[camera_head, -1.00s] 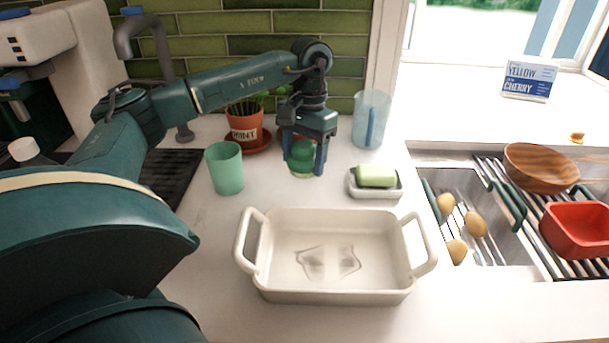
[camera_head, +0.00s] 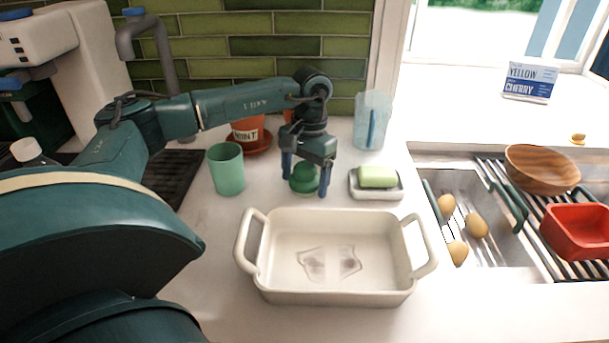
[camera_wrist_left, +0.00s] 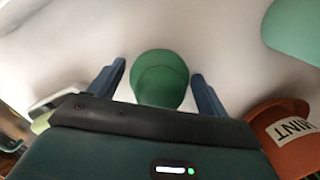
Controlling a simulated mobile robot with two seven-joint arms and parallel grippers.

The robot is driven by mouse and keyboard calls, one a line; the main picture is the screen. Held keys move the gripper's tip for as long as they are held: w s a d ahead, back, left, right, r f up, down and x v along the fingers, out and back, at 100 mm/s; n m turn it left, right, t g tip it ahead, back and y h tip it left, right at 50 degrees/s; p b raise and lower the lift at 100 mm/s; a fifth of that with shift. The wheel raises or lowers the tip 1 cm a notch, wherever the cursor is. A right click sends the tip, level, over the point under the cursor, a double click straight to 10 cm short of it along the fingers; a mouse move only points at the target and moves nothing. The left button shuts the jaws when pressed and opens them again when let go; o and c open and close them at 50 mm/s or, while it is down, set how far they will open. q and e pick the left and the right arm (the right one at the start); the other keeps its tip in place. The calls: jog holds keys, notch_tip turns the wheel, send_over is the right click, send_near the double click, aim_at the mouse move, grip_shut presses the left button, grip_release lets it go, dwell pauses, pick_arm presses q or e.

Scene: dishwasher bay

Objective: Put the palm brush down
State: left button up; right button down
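The palm brush (camera_head: 304,179) is green with a rounded top. It appears to rest on the white counter behind the cream baking dish. My left gripper (camera_head: 306,178) points down over it, one finger on each side. In the left wrist view the brush (camera_wrist_left: 161,78) sits between the fingertips (camera_wrist_left: 160,76), with a visible gap on both sides. The left gripper is open and not touching the brush. My right gripper is not in view.
A green cup (camera_head: 226,170) stands left of the brush and a soap dish (camera_head: 376,192) with green soap stands right. A terracotta mint pot (camera_head: 246,133) and a clear pitcher (camera_head: 372,120) stand behind. The cream baking dish (camera_head: 335,296) is in front.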

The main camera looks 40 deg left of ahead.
pick_arm(q)
jog(key=shift+o, duration=0.5)
jog(key=shift+r, duration=0.15)
jog(key=r, duration=0.4)
jog(key=w+r, duration=0.1)
jog(key=r, duration=0.7)
jog(key=shift+w, duration=0.2)
jog(key=shift+s, duration=0.1)
